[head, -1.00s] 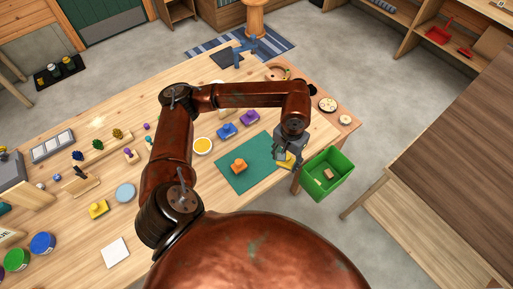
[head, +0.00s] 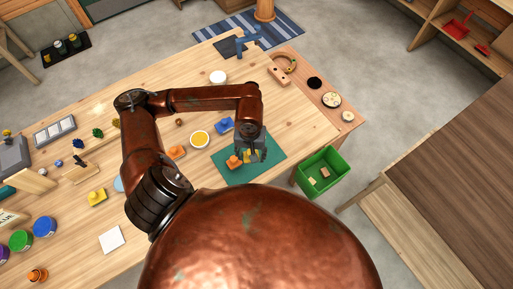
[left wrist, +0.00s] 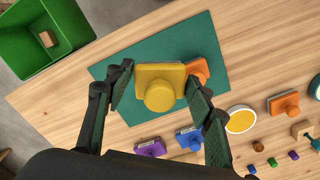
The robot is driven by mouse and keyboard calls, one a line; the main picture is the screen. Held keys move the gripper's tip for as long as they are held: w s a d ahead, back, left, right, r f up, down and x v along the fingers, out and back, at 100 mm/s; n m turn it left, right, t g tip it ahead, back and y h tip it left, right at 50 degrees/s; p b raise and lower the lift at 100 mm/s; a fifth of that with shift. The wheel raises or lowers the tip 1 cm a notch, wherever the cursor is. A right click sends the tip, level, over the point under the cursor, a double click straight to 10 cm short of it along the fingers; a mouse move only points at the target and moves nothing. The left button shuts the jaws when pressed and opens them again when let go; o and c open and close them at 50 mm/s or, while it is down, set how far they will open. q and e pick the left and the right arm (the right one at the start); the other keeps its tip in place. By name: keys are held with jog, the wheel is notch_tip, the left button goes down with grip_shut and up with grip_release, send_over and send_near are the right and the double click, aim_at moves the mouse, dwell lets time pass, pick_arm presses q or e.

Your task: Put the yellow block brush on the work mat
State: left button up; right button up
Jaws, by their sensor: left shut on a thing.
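The yellow block brush (left wrist: 160,87) has a flat body and a round knob facing the wrist camera. My left gripper (head: 252,155) is shut on it, with one finger on each side in the left wrist view (left wrist: 160,90). It is over the green work mat (head: 225,172), which also shows in the wrist view (left wrist: 205,35). Whether the brush touches the mat is unclear. An orange block brush (head: 234,162) sits on the mat beside it; the yellow one partly covers it in the wrist view (left wrist: 200,70). My right gripper is not in view.
A blue brush (head: 224,125), a yellow-filled bowl (head: 200,139) and another orange brush (head: 177,152) lie left of the mat. A second yellow block (head: 97,197) sits at the left.

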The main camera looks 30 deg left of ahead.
pick_arm(q)
jog(key=w+f, duration=0.2)
jog(key=w, duration=0.1)
jog(key=w+a+f, duration=0.1)
jog(key=w+f, duration=0.2)
jog(key=w+f+p, duration=0.1)
jog(key=w+f, duration=0.1)
jog(key=w, duration=0.2)
jog(key=shift+w+a+f, duration=0.1)
jog(key=shift+a+f, duration=0.3)
jog(key=shift+w+f, duration=0.15)
jog(key=f, duration=0.1)
jog(key=f+p, duration=0.1)
jog(key=f, duration=0.1)
jog(key=shift+w, duration=0.2)
jog(key=shift+a+f, duration=0.1)
jog(key=shift+f, duration=0.25)
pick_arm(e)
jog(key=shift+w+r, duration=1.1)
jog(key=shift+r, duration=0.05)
pick_arm(q)
jog(key=shift+f, duration=0.1)
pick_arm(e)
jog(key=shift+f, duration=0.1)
